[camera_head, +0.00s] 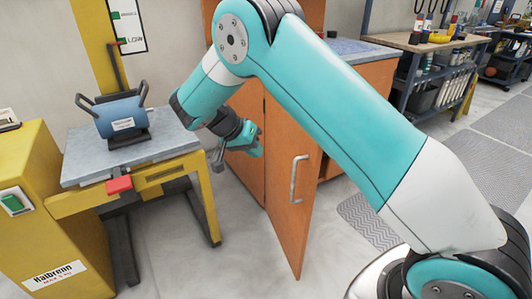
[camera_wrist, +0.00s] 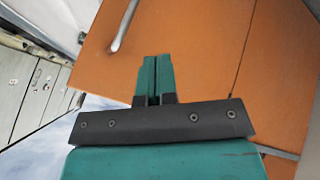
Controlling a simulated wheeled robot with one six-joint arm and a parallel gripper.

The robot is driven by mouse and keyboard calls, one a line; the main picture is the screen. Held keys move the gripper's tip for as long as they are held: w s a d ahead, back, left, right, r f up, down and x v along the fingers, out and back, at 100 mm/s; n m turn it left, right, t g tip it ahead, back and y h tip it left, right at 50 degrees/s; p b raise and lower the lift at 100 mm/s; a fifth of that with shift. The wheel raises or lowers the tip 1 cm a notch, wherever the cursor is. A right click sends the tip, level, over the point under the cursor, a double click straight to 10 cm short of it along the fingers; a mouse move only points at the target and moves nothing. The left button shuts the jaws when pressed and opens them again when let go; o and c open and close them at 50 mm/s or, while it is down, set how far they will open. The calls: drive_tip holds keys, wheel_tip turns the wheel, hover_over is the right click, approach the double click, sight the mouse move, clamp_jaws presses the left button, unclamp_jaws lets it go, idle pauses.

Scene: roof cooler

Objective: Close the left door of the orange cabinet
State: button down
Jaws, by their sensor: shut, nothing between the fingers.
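The orange cabinet (camera_head: 246,170) stands behind my arm in the head view, partly hidden by it. Its door (camera_head: 285,210) stands open, swung out toward the camera, with a pale bar handle (camera_head: 294,180) near its free edge. In the wrist view, the orange door surface (camera_wrist: 200,50) fills much of the picture, with the handle (camera_wrist: 124,28) at upper left and a dark seam to the right. My gripper (camera_wrist: 154,65) is shut and empty, in front of the orange surface. In the head view, my gripper (camera_head: 243,144) is left of the door handle; contact cannot be told.
A yellow-framed table (camera_head: 85,172) with a blue motor-like device (camera_head: 121,116) stands at left, close to my gripper. A yellow machine (camera_head: 35,225) is at far left. A workbench (camera_head: 425,45) stands at back right. Grey floor in front of the door is clear.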

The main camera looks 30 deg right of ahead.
drive_tip(key=s+d+f, duration=0.3)
drive_tip(key=d+f, duration=0.4)
drive_tip(key=d, duration=0.1)
drive_tip(key=shift+s+b, duration=0.3)
drive_tip(key=shift+b, duration=0.05)
